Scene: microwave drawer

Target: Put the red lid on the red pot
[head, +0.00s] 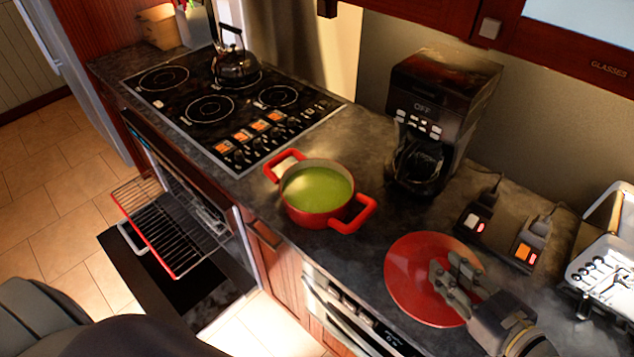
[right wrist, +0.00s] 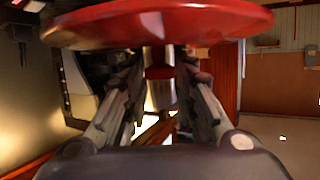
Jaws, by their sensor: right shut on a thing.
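The red pot (head: 318,210) stands open on the dark counter, right of the stove, with green soup (head: 317,189) in it and two red loop handles. The red lid (head: 412,281), a flat round disc, is right of the pot and nearer the front edge. My right gripper (head: 455,272) is over the lid in the head view. In the right wrist view the lid (right wrist: 155,22) spans the top, and its knob (right wrist: 160,88) sits between the fingers of my right gripper (right wrist: 158,100), which is shut on it. I cannot tell whether the lid touches the counter. My left gripper is not in view.
A coffee maker (head: 440,110) stands behind the pot and lid. Switch boxes (head: 478,218) and a white rack (head: 605,260) are to the right. A kettle (head: 235,62) sits on the stove (head: 205,108). The oven door is open with its rack (head: 165,235) pulled out.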

